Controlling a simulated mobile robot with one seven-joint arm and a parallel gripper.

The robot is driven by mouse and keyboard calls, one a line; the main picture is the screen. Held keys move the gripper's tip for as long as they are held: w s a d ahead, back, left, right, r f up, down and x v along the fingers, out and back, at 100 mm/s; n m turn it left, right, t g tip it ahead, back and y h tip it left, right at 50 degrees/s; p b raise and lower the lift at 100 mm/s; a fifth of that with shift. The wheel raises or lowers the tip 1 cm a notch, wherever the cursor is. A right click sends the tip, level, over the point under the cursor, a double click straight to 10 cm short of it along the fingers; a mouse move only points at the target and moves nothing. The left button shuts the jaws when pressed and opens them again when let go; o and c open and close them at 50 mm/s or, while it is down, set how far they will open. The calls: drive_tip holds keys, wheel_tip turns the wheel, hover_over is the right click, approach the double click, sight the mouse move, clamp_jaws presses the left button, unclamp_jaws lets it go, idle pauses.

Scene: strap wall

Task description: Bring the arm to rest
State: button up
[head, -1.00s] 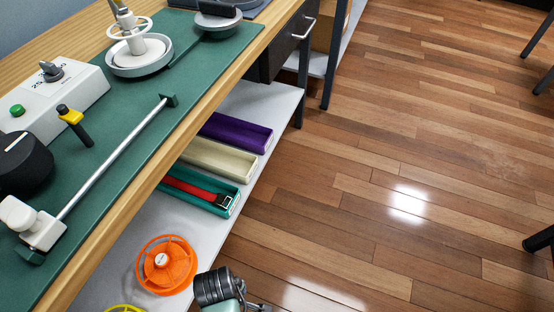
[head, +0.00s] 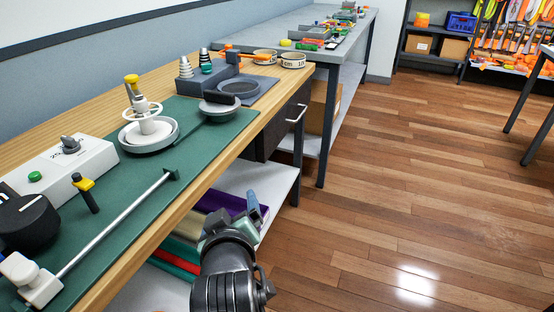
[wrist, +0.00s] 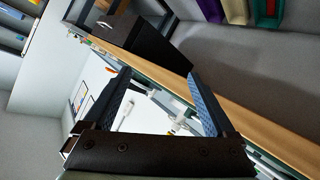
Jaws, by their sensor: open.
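My arm rises from the bottom middle of the head view, in front of the lower shelf and beside the workbench. My gripper (wrist: 160,105) shows in the wrist view with its two dark blue fingers well apart. It is open, and I see nothing held between the fingers. In the head view the fingertips are hard to make out past the wrist. The wooden workbench (head: 255,122) with its green mat (head: 135,190) stands to the left of my arm.
The purple bin (head: 234,203) is partly hidden behind my arm on the lower shelf (head: 272,182). A drawer (head: 290,120) with a handle sits under the bench. A grey table (head: 290,24) stands behind. The wooden floor (head: 400,190) to the right is clear.

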drive_tip(key=s+d+r+m+t, duration=0.2)
drive_tip(key=r+t, duration=0.2)
drive_tip(key=r, duration=0.9)
drive_tip(key=s+d+r+m+t, duration=0.1)
drive_tip(key=d+r+m+t, duration=0.2)
drive_tip(key=r, duration=1.1)
drive_tip(key=s+d+r+m+t+h, duration=0.25)
drive_tip(key=s+r+t, duration=0.45)
drive_tip(key=s+r, duration=0.6)
wheel_tip(320, 180, up, 29)
drive_tip(key=w+p, duration=0.1)
drive_tip(key=p, duration=2.6)
drive_tip(key=shift+d+f+y, duration=0.15)
drive_tip(key=shift+d+y, duration=0.15)
drive_tip(key=shift+y, duration=0.05)
